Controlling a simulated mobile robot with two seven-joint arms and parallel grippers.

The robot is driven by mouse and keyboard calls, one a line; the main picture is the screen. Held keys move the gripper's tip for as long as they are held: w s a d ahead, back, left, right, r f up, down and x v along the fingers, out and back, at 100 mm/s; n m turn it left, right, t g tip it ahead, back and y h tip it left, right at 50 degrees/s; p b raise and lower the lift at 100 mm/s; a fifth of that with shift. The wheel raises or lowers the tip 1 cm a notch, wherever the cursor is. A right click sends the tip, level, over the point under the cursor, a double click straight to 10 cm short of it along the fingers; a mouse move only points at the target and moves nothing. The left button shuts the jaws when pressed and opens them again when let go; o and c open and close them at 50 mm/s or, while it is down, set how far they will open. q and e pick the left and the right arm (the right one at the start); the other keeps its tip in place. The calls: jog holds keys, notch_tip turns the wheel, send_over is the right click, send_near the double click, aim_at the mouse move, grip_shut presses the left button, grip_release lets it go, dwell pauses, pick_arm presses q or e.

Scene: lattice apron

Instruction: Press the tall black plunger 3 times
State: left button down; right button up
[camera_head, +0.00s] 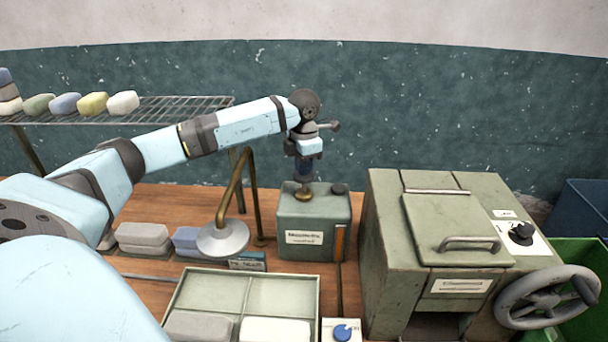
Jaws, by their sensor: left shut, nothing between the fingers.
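A grey-green canister (290,215) with a white label stands on the wooden bench near the wall. A brass-coloured collar (304,194) sits on its top. My left gripper (304,177) points straight down right above this collar, shut and empty. A tall black plunger cannot be made out apart from the gripper's dark fingers, and I cannot tell whether they touch it. A short black cap (339,188) sits on the canister's top, right of the collar. My right gripper is not in view.
A brass pipe with a pale round head (222,238) stands left of the canister. A compartment tray (250,271) and a blue knob (343,332) lie in front. A green machine (385,240) with a handwheel (548,298) stands close right. A wire rack (180,110) holds soap-like blocks.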

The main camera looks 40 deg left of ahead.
pick_arm(q)
jog(key=shift+f+b, duration=0.5)
jog(key=shift+f, duration=0.6)
jog(key=shift+r+p, duration=1.4)
jog(key=shift+r, duration=1.1)
jog(key=shift+f, duration=0.1)
jog(key=shift+f+b, duration=1.6)
jog(key=shift+f, duration=0.85)
jog(key=shift+r+p, duration=1.45)
jog(key=shift+r, duration=1.05)
jog(key=shift+f, duration=0.15)
